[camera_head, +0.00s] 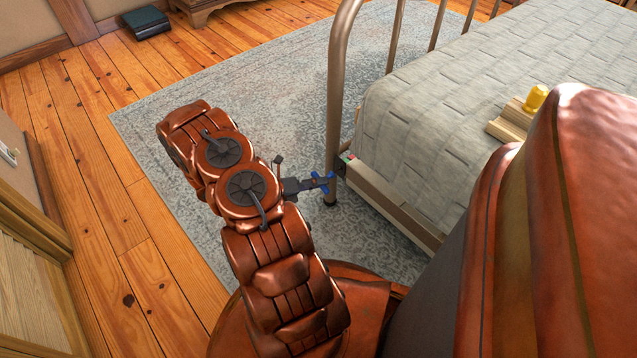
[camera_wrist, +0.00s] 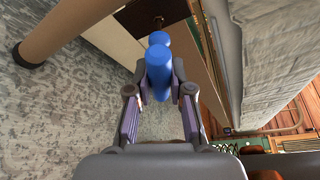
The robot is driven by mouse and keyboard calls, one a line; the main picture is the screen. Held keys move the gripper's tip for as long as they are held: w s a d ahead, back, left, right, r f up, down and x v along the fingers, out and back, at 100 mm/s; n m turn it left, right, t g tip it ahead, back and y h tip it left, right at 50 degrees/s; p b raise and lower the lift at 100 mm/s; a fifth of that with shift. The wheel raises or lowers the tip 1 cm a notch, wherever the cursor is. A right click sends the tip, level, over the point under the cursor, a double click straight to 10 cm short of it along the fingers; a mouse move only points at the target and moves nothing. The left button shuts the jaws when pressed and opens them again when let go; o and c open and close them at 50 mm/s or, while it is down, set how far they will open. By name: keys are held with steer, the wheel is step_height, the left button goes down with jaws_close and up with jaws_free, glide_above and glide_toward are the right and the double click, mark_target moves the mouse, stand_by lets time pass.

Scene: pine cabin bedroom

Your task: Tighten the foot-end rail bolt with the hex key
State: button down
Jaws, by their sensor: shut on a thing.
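My gripper (camera_head: 316,184) is shut on the blue handle of the hex key (camera_head: 324,181), beside the foot-end post of the bed. In the wrist view the blue handle (camera_wrist: 158,70) sits between the two fingers of my gripper (camera_wrist: 158,92). The handle hides the key's metal shaft, so I cannot tell whether its tip touches a bolt. A small dark spot (camera_wrist: 158,19) shows beyond the handle and may be the bolt. The side rail (camera_head: 398,207) meets the bronze foot-end post (camera_head: 336,95) just right of my gripper. A small coloured patch (camera_head: 347,157) marks this joint.
The grey mattress (camera_head: 450,110) lies above the rail. A yellow object (camera_head: 536,98) and a pale wooden piece (camera_head: 508,122) rest on it. A blue-grey rug (camera_head: 170,130) covers the floor here. A dark box (camera_head: 146,21) lies far left; a wooden cabinet (camera_head: 35,240) stands at left.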

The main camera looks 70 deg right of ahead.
steer(key=shift+m, duration=0.6)
steer(key=shift+t+b, duration=0.35)
steer(key=shift+t, duration=0.05)
steer(key=shift+f+m+t+b, duration=0.15)
steer(key=shift+m+t+b, duration=0.25)
steer(key=shift+m+b, duration=0.6)
steer(key=shift+m+t+b, duration=0.3)
steer(key=shift+m+b, duration=0.1)
steer(key=shift+b, duration=0.3)
steer(key=shift+r+m, duration=0.2)
steer(key=shift+m, duration=0.1)
